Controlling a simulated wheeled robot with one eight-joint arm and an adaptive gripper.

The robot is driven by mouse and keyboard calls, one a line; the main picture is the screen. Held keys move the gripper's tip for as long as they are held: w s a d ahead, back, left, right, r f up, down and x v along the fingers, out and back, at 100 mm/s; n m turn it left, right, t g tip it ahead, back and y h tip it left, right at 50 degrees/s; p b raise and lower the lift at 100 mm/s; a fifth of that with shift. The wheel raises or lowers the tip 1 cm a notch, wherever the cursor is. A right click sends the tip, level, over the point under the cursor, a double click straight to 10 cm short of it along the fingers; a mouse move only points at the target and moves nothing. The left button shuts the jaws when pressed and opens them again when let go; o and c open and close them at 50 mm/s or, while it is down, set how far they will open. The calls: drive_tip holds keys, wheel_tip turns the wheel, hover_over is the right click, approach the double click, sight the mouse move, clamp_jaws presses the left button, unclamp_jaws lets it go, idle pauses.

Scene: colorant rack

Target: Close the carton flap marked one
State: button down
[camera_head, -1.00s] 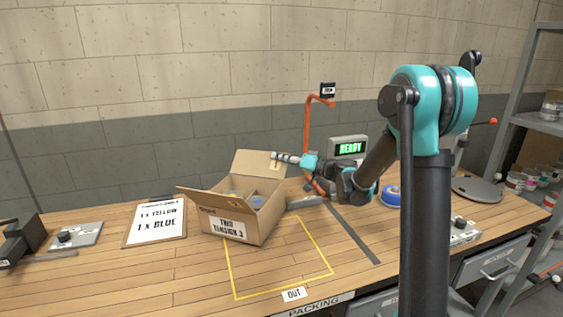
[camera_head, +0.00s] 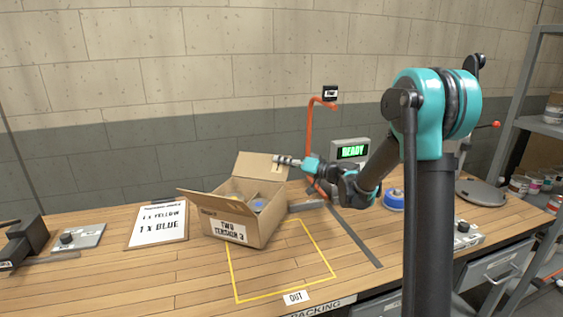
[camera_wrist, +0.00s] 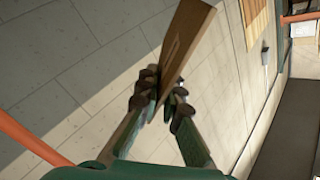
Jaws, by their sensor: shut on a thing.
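An open cardboard carton (camera_head: 244,220) stands on the wooden bench, with yellow and blue lids showing inside. Its back flap (camera_head: 258,165) stands up, and its left flap (camera_head: 203,203) spreads outward. My gripper (camera_head: 277,159) is at the upper right part of the back flap. In the wrist view my gripper (camera_wrist: 165,92) is shut on a brown cardboard flap (camera_wrist: 188,38) that sits between its fingertips. A dark mark shows on that flap, but I cannot read it clearly.
An order board (camera_head: 158,226) lies left of the carton. An orange post (camera_head: 309,125), a READY display (camera_head: 350,152) and a blue tape roll (camera_head: 393,199) stand to the right.

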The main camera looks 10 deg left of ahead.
drive_tip(key=c, duration=1.8)
unclamp_jaws()
drive_tip(key=shift+o, duration=0.2)
drive_tip(key=v, duration=1.2)
